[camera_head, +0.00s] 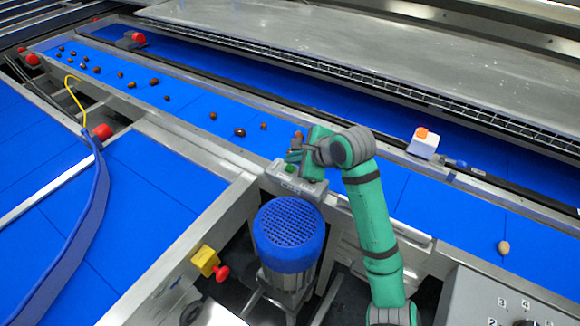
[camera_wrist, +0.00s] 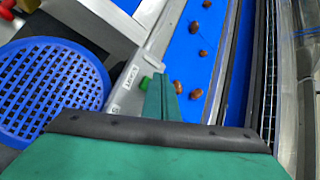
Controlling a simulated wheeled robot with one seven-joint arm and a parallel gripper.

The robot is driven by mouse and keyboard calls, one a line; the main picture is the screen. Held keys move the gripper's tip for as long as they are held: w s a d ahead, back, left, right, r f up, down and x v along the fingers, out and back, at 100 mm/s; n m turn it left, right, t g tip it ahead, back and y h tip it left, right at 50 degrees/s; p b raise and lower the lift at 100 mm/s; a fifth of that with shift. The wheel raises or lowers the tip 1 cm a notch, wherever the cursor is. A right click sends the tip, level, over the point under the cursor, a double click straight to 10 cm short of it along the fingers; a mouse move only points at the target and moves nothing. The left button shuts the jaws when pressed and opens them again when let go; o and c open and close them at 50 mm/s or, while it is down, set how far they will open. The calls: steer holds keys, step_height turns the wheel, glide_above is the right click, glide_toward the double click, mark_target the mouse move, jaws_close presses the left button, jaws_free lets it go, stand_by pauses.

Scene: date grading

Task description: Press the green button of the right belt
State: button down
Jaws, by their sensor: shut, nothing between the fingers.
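The green button (camera_head: 290,168) sits on a grey control box (camera_head: 297,188) on the near rail of the belt carrying dates. In the wrist view the green button (camera_wrist: 145,83) shows just left of my fingertips, beside a label that seems to read START. My gripper (camera_head: 294,156) is shut and empty, just above the box. In the wrist view the closed fingers of my gripper (camera_wrist: 162,84) point toward the rail. I cannot tell whether the fingertips touch the button. The blue belt (camera_head: 205,135) runs diagonally behind the box.
Several brown dates (camera_head: 240,132) lie on the belt, and a pale one (camera_head: 503,248) lies at right. A blue-topped motor (camera_head: 290,235) stands in front of the box. A white-and-orange device (camera_head: 423,143) sits on the far rail. A yellow box with a red button (camera_head: 206,261) is at lower left.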

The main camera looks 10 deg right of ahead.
steer(key=shift+d, duration=0.15)
stand_by(0.3)
steer(key=shift+f, duration=0.1)
steer(key=shift+f, duration=0.3)
stand_by(0.3)
steer(key=shift+f, duration=0.5)
stand_by(0.7)
steer(key=shift+r, duration=0.9)
steer(key=shift+r, duration=0.1)
steer(key=shift+r, duration=2.4)
